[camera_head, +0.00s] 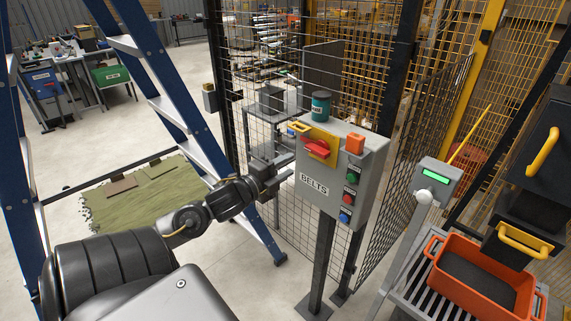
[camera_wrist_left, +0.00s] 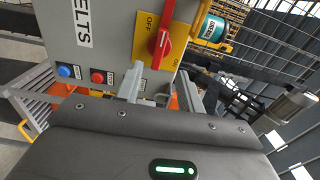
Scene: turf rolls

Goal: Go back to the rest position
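My left arm comes in from the left in the head view, and its gripper (camera_head: 279,178) is just left of the grey BELTS control box (camera_head: 336,206). In the left wrist view the two fingers of the left gripper (camera_wrist_left: 161,90) stand apart with nothing between them. The box carries a red rotary switch (camera_head: 316,149) on a yellow plate; the switch also shows in the left wrist view (camera_wrist_left: 161,42), beyond the fingertips, with OFF and ON marked beside it. The fingers look apart from the switch. My right gripper is not in view.
A teal can (camera_head: 321,105) stands on top of the box. Wire mesh fencing (camera_head: 285,235) is behind it. A blue ladder (camera_head: 150,70) stands at left, near a green turf piece (camera_head: 140,203). A grey post with a green display (camera_head: 436,177) and an orange crate (camera_head: 470,292) are at right.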

